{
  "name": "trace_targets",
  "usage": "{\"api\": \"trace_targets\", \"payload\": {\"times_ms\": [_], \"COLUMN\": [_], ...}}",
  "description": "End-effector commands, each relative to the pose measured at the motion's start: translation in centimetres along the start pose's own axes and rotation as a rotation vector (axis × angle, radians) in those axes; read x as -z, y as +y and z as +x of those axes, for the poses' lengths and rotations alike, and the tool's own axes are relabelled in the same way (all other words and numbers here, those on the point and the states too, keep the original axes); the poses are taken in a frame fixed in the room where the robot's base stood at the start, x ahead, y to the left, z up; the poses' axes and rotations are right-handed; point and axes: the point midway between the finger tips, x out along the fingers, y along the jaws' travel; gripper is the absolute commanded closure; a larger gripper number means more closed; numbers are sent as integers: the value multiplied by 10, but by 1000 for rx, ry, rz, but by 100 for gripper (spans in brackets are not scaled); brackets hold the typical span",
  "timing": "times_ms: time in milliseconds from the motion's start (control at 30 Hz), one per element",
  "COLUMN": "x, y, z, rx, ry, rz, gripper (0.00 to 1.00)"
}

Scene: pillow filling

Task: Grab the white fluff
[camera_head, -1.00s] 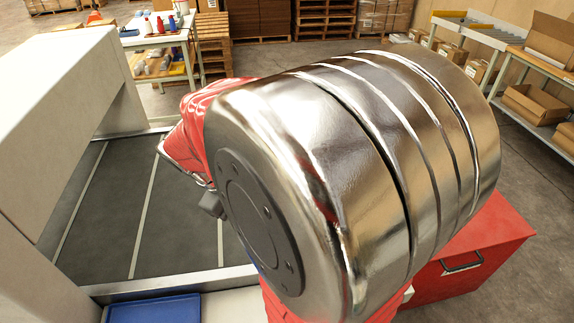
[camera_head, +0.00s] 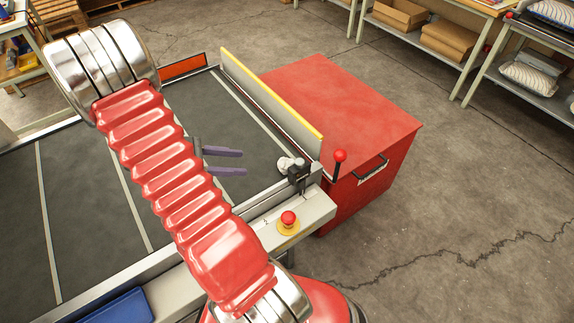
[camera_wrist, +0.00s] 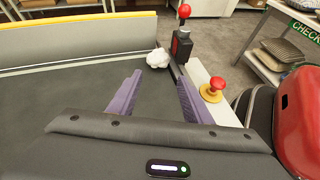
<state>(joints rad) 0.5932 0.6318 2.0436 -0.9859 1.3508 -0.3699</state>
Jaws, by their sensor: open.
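The white fluff (camera_head: 288,164) is a small white clump on the dark conveyor belt, in the belt's right corner near the black-and-red lever post. It also shows in the wrist view (camera_wrist: 158,58), beyond my fingertips and roughly between their lines. My gripper (camera_head: 242,162) has two purple fingers spread apart with nothing between them. In the wrist view my gripper (camera_wrist: 160,82) points toward the fluff, with a gap of bare belt between. The fluff is apart from both fingers.
A yellow-topped barrier (camera_head: 270,98) runs along the belt's end. A lever with a red knob (camera_head: 340,156) stands close beside the fluff. A red emergency button (camera_head: 288,219) sits on the belt's side rail. A red cabinet (camera_head: 350,100) stands beyond the barrier. A blue tray (camera_head: 122,308) is at lower left.

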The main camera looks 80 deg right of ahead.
Motion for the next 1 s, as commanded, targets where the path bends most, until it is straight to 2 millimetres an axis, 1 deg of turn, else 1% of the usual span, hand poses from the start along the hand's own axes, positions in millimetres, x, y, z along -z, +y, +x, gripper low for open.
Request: {"api": "trace_targets", "payload": {"times_ms": [33,100,200,533,667,767,1000], "x": [3,5,6,6,6,5,3], "y": [2,4,7,7,6,6,6], "z": [9,17,22,23,30,41,78], "rx": [7,8,8,7,9,10,10], "ry": [-22,-43,-58,-61,-61,-62,-61], "rz": [-19,-40,-55,-56,-56,-56,-57], "gripper": [55,55,55,55,55,55,55]}}
